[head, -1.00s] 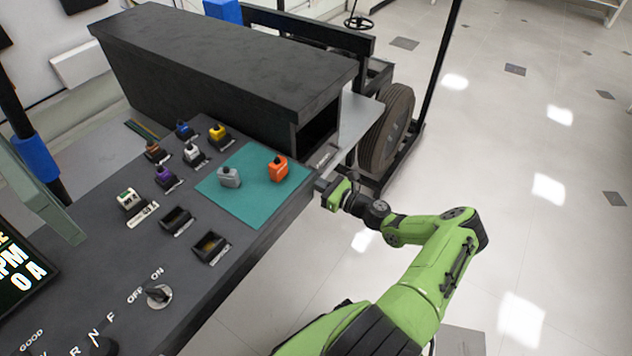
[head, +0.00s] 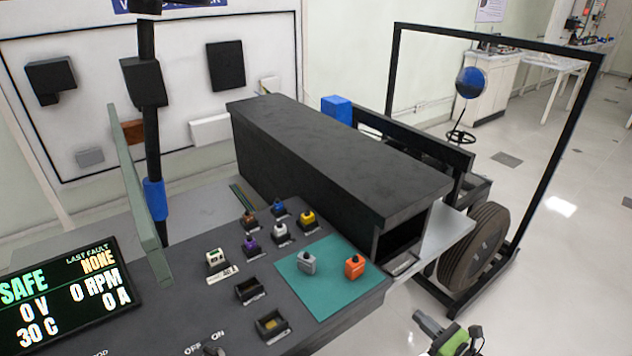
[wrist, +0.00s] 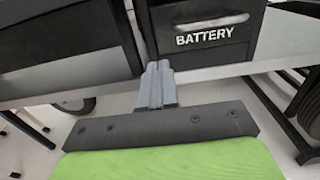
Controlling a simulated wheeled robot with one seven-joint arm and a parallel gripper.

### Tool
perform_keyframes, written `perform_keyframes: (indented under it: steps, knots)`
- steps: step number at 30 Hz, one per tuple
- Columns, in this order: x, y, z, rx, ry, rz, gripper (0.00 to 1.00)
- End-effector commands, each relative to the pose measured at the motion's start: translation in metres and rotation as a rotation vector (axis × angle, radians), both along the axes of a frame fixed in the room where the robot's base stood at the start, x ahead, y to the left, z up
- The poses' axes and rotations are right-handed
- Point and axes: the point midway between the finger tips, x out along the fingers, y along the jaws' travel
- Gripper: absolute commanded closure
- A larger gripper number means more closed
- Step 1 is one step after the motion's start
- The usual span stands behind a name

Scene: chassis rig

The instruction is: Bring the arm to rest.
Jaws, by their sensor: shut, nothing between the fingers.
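My gripper (head: 428,322) is at the bottom right of the head view, beyond the right edge of the bench and over the floor, with only its green and black end in the frame. In the wrist view its grey fingers (wrist: 157,86) are together with nothing between them. They point toward a black box front marked BATTERY (wrist: 207,36) and the pale shelf edge (wrist: 215,68). Most of my arm is outside the head view.
The bench has a teal mat (head: 316,285) with a grey piece (head: 306,262) and an orange piece (head: 354,266). Several coloured pieces stand left of it. A long black housing (head: 335,155) stands behind. A display (head: 68,295) reads SAFE.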

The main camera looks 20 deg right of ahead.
Motion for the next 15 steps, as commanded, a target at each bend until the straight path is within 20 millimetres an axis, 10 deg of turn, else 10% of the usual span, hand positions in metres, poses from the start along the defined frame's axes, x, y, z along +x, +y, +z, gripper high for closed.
perform_keyframes:
  steps: [15]
  knots:
    - [0.006, 0.127, 0.13, -0.97, 0.145, 0.907, 1.0]
